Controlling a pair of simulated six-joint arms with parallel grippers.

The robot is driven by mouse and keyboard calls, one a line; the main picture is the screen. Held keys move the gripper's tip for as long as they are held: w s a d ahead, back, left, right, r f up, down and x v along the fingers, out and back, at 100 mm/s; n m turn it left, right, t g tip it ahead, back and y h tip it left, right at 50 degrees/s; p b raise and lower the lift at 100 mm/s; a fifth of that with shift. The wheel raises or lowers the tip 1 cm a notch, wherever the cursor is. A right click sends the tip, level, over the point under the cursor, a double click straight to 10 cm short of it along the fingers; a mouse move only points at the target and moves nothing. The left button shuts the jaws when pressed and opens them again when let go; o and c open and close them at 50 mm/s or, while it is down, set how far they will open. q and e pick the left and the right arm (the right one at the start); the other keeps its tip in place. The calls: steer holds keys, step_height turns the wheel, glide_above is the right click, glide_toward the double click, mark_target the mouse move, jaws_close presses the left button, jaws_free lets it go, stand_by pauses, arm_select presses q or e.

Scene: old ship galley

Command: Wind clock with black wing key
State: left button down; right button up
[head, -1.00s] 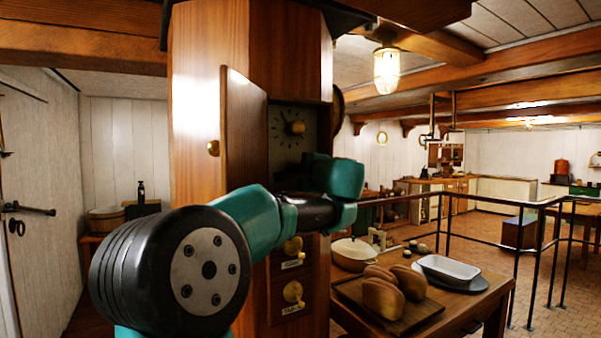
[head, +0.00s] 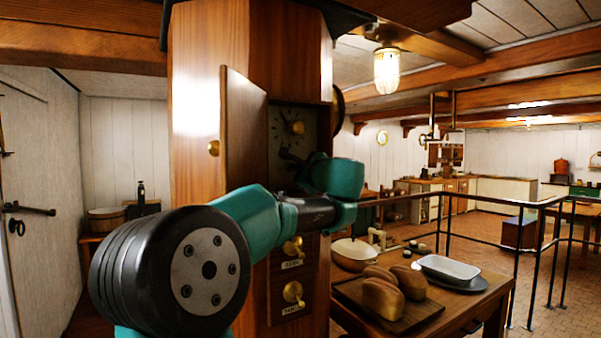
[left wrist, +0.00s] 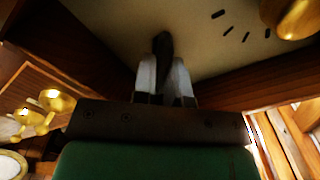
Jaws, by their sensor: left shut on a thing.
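The clock face (head: 279,120) is pale with dark marks, set in a tall wooden case (head: 290,60); its narrow wooden door (head: 245,135) stands open. A round brass piece (head: 297,127) sits on the face and also shows at the upper right of the left wrist view (left wrist: 297,18). My left gripper (left wrist: 164,75) is shut on the black wing key (left wrist: 163,45), which points at the lower part of the face. Whether the key touches the face or sits in a hole, I cannot tell. In the head view my arm hides much of the lower face. My right gripper is out of view.
A table at right holds loaves (head: 382,300) on a board, a white enamel dish (head: 447,268) and a round pan (head: 353,251). A black railing (head: 490,210) runs behind.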

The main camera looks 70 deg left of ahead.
arm_select(q)
steer(key=shift+m, duration=0.7)
steer(key=m, duration=0.3)
steer(key=shift+m, duration=2)
steer(key=m, duration=0.2)
steer(key=shift+m, duration=0.4)
steer(key=m, duration=0.4)
steer(key=shift+m, duration=0.3)
